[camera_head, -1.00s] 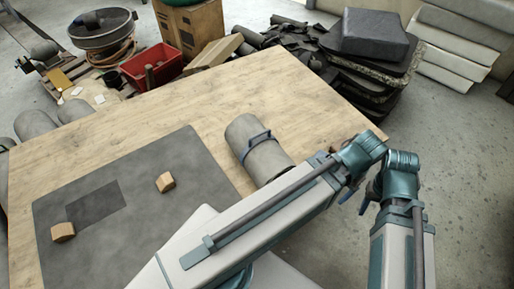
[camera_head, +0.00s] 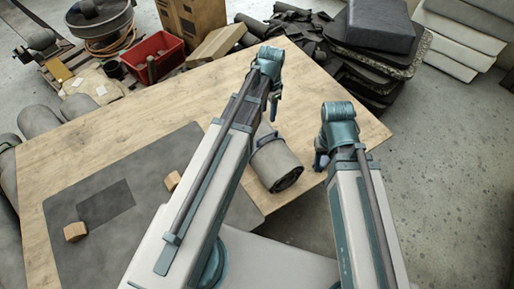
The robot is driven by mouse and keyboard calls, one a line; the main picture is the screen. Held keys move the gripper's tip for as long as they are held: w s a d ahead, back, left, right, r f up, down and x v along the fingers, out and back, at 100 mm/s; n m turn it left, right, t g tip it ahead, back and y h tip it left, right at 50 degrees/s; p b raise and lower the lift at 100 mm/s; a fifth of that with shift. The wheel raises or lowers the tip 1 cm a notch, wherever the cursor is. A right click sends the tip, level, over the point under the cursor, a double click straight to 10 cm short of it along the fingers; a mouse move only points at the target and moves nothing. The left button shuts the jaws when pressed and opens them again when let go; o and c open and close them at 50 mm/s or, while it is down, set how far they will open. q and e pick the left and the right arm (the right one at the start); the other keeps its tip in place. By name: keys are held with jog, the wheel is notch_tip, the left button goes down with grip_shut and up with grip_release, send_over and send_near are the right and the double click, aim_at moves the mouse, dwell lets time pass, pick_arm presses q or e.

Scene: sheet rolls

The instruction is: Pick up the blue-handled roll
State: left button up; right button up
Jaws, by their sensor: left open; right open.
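The grey roll (camera_head: 277,167) lies on the wooden table near its front edge, its dark open end facing me. Its blue handle (camera_head: 267,138) shows on top. My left arm covers the roll's far left part. My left gripper (camera_head: 274,106) is open, beyond the handle in the picture, and appears apart from it. My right gripper (camera_head: 320,161) is open, just right of the roll's near end. A narrow gap seems to separate them. Both grippers are small and partly hidden by my arms.
A dark mat (camera_head: 95,245) covers the table's left part, with two small wooden blocks (camera_head: 75,231) (camera_head: 172,181) on it. The wooden table (camera_head: 170,105) is bare beyond the mat. A red bin (camera_head: 153,58) and dark stacked sheets (camera_head: 375,65) stand beyond the table.

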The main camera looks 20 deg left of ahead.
aim_at(267, 134)
pick_arm(q)
jog(key=shift+f+b, duration=4.3)
jog(key=shift+b, duration=0.05)
jog(key=shift+f, duration=0.1)
jog(key=f+b, duration=0.5)
jog(key=shift+s+d+f, duration=0.1)
jog(key=shift+s, duration=0.1)
grip_shut()
